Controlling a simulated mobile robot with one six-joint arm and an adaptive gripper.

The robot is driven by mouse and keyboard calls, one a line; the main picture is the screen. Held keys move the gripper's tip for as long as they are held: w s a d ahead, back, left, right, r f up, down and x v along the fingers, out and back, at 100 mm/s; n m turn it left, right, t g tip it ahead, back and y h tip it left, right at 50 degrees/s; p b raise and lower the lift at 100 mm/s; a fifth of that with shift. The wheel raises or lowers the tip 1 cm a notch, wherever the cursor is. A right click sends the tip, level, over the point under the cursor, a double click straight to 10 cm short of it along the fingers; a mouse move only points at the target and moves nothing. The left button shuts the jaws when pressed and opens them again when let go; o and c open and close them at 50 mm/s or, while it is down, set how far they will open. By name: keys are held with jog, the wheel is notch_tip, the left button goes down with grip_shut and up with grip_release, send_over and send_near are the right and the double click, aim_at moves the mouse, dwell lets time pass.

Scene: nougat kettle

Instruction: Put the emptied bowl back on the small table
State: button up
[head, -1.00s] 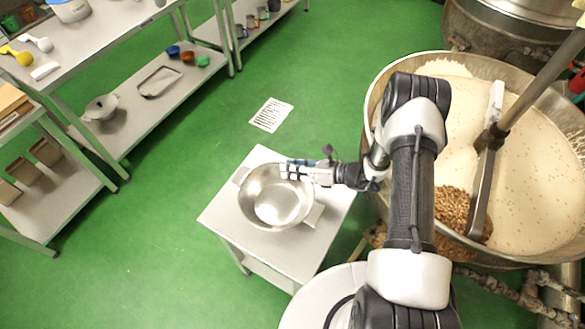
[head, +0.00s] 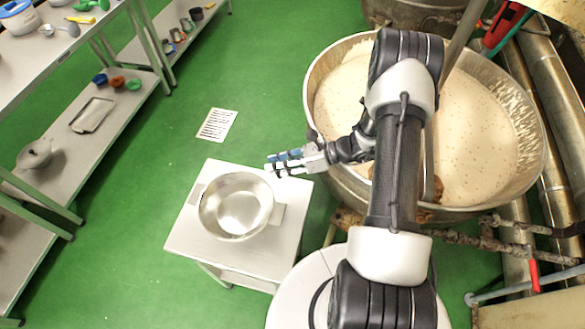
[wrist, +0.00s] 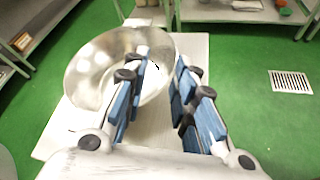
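The empty steel bowl (head: 238,207) stands upright on the small table (head: 192,240), a little left of the top's middle. It also shows in the wrist view (wrist: 92,68), with its inside bare and shiny. My gripper (head: 270,165) is at the far right of the bowl, apart from it in the head view. In the wrist view my gripper (wrist: 158,75) has its blue-padded fingers spread with a gap between them. Nothing is held there. The left finger covers part of the bowl's rim in that view.
The large kettle (head: 312,70) with pale nougat mass stands right of the table. A steel shelf (head: 60,150) with pans and small cups is at the left. Green floor with a drain grate (head: 217,124) lies open between them.

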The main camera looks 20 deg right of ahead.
jog(key=s+a+r+n+g+h, duration=0.25)
jog(key=s+r+n, duration=0.35)
jog(key=r, duration=0.4)
jog(key=s+a+r+n+g+h, duration=0.2)
jog(key=s+a+r+n+g, duration=0.15)
jog(key=r+n, duration=0.55)
jog(key=s+d+r+n+t+h, duration=0.1)
jog(key=s+r+n+t+h, duration=0.1)
jog(key=s+r+n+h, duration=0.2)
jog(key=s+d+r+n+t+h, duration=0.2)
jog(key=s+r+n+t+h, duration=0.1)
jog(key=s+r+n, duration=0.4)
jog(key=shift+s+d+r+n+h, duration=0.3)
jog(key=shift+s+r+n+h, duration=0.25)
jog(key=shift+s, duration=0.45)
jog(key=shift+f, duration=0.25)
notch_tip(320, 180, down, 4)
jog(key=b, duration=0.3)
jog(key=shift+r+b, duration=0.2)
jog(key=shift+b, duration=0.2)
